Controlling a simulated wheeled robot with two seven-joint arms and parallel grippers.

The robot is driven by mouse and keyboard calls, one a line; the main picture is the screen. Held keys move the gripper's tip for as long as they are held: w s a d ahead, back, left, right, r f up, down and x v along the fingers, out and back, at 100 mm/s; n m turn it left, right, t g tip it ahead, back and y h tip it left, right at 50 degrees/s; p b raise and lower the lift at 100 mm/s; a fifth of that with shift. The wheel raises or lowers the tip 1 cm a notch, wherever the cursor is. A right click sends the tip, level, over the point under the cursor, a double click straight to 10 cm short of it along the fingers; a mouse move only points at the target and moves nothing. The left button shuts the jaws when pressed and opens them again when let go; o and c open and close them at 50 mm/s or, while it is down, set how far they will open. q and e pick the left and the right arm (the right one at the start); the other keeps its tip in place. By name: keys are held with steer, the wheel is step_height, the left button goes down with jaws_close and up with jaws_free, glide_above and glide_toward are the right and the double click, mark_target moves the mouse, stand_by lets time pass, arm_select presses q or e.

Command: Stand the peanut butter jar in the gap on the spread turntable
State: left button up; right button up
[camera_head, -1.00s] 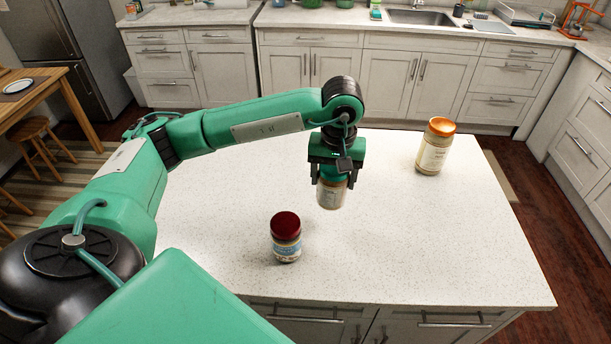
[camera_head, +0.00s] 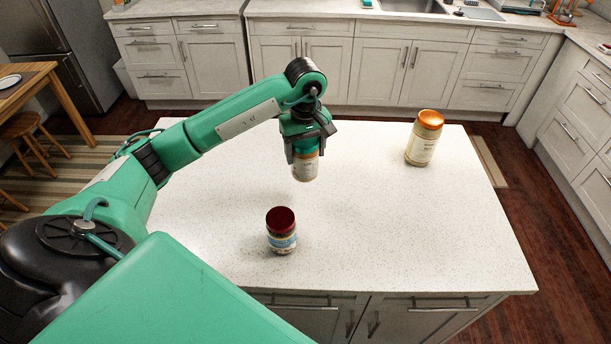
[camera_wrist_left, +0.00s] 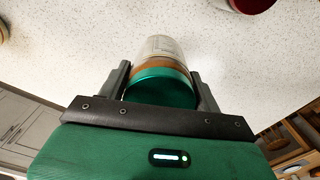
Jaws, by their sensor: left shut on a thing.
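My left gripper (camera_head: 305,152) is shut on a jar (camera_head: 305,168) with a pale label and a brownish band. The wrist view shows its green lid (camera_wrist_left: 162,88) between the fingers. The jar hangs roughly upright over the counter; whether it touches the top is hard to tell. A jar with a dark red lid (camera_head: 281,232) stands nearer on the counter. A larger jar with an orange lid (camera_head: 424,138) stands at the far right. The labels are too small to read, so I cannot tell which is peanut butter. No turntable is in view. My right gripper is not in view.
The pale speckled island counter (camera_head: 400,230) is clear between and around the jars. Its front edge has drawers and doors below. Wall cabinets with a sink (camera_head: 412,6) stand beyond the floor gap. A wooden table (camera_head: 45,85) and stool are at the left.

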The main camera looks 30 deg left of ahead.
mark_target(306, 170)
arm_select(q)
step_height(306, 170, down, 7)
steer(key=shift+r+p, duration=0.1)
steer(key=shift+p, duration=0.9)
step_height(306, 170, down, 3)
steer(key=shift+p, duration=0.6)
steer(key=shift+f, duration=0.3)
steer(key=shift+f, duration=0.1)
steer(key=shift+f, duration=0.15)
steer(key=o, duration=1.4)
